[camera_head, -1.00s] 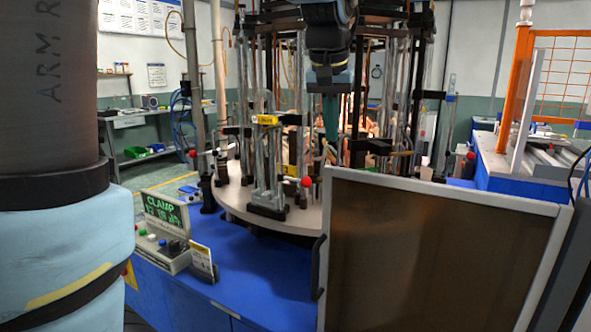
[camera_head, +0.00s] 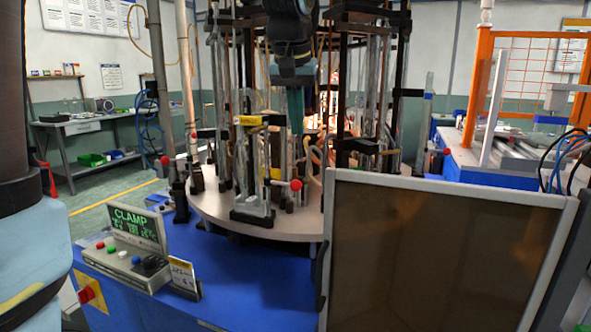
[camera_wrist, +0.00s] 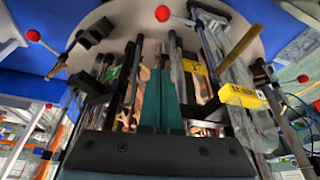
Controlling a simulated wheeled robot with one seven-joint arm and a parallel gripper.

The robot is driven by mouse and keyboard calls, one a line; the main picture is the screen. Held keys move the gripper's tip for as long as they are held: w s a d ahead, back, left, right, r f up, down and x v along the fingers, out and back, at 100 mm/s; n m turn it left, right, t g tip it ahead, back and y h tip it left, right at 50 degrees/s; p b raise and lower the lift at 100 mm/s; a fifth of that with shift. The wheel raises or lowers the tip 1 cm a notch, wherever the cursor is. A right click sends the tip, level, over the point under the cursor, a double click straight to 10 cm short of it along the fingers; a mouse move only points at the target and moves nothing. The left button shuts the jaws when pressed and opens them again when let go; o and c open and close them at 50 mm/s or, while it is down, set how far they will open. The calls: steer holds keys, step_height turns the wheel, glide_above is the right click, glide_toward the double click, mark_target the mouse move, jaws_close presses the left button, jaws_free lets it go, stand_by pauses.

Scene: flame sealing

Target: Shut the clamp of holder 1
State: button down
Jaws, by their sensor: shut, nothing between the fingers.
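My gripper (camera_head: 296,128) points down in front of the round carousel, its teal fingers together with nothing between them. The fingers also show in the wrist view (camera_wrist: 165,75). In the head view a holder with a yellow label (camera_head: 248,120) stands on the front rim of the carousel plate (camera_head: 222,208). A red ball knob (camera_head: 295,185) sits low beside that holder, below my fingertips in the picture. In the wrist view a red knob (camera_wrist: 162,14) lies ahead of the fingers, apart from them, and a yellow label (camera_wrist: 243,95) is to their right. I cannot read the holder number.
A control box with a green CLAMP display (camera_head: 135,222) stands on the blue bench (camera_head: 215,270) at front left; its second line is unreadable. A dark framed panel (camera_head: 430,255) blocks the front right. Other glass tubes and posts crowd around the gripper.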

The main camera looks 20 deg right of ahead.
step_height(320, 180, down, 10)
steer(key=p, duration=0.2)
steer(key=shift+s+a+p, duration=0.15)
steer(key=shift+s+p, duration=0.1)
steer(key=shift+p, duration=0.15)
